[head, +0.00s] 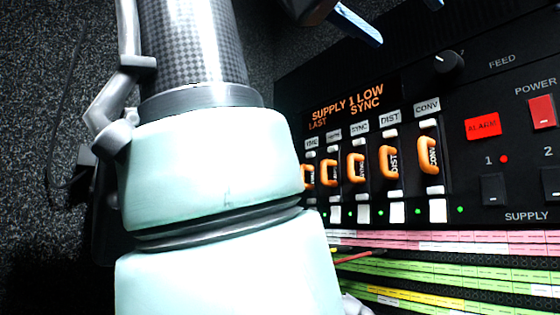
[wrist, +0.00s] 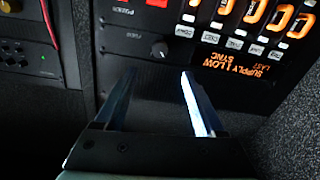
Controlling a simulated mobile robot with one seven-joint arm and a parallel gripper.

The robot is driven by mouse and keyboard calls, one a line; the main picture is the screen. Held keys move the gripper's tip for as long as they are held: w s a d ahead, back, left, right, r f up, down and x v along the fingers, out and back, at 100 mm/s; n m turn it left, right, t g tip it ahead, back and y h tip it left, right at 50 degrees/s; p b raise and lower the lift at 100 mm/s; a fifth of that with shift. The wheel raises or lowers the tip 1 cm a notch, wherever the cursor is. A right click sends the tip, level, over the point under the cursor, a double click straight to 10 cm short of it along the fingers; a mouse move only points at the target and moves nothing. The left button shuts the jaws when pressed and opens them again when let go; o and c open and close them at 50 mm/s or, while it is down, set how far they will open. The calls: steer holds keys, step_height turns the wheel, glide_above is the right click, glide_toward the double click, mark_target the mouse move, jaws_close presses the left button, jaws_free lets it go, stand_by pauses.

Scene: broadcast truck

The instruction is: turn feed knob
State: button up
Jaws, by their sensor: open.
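The feed knob (head: 447,63) is a small black round knob with a light mark, on the dark panel left of the FEED label. It also shows in the wrist view (wrist: 159,50), ahead of the gap between my fingers. My gripper (wrist: 155,77) is open and empty, its two fingers on either side of the line to the knob. In the head view parts of its fingers (head: 408,24) show at the top edge, above and left of the knob, apart from it. I see no contact with the knob.
The panel has an orange-lettered display (head: 347,103), several orange-handled modules (head: 429,155), a red alarm button (head: 483,127) and a red power switch (head: 542,111). Pink and green label strips (head: 470,238) run below. A red cable (wrist: 48,22) hangs beside other equipment.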

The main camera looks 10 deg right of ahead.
mark_target(445, 61)
steer(key=p+x, duration=0.3)
steer(key=x, duration=0.2)
steer(key=p+x, duration=0.3)
steer(key=x, duration=0.3)
steer(key=shift+d+r, duration=0.2)
steer(key=shift+d, duration=0.1)
steer(key=shift+w+d+f+p, duration=0.2)
steer(key=shift+w+d+p, duration=0.15)
steer(key=shift+d, duration=0.25)
steer(key=shift+c, duration=0.3)
jaws_close()
